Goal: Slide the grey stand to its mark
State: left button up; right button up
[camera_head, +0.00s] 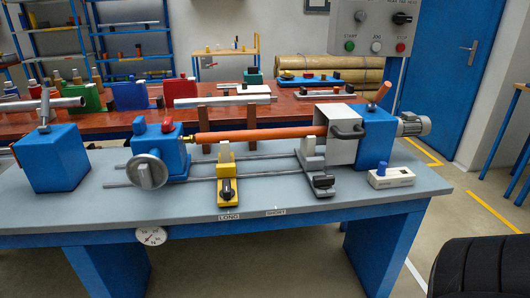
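The grey stand (312,157) sits on the bench rails, at the right end of the copper-coloured rod, just left of and partly in front of the grey housing. Its foot carries a black clamp or lever (323,185) near the front. Two labels lie on the bench's front edge: LONG (229,217), below the yellow stand (226,168), and SHORT (276,212), between the two stands. The grey stand is to the right of the SHORT label. Neither gripper shows in the head view.
The rod (260,134) spans from the blue tailstock (158,150) with its handwheel to the grey housing (343,122). A blue block (52,162) stands at left, a small white box (391,177) at right. The bench front (290,198) between the stands is clear.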

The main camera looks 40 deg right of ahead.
aim_at(312, 166)
jog(key=z, duration=0.45)
jog(key=i, duration=1.15)
jog(key=z, duration=0.85)
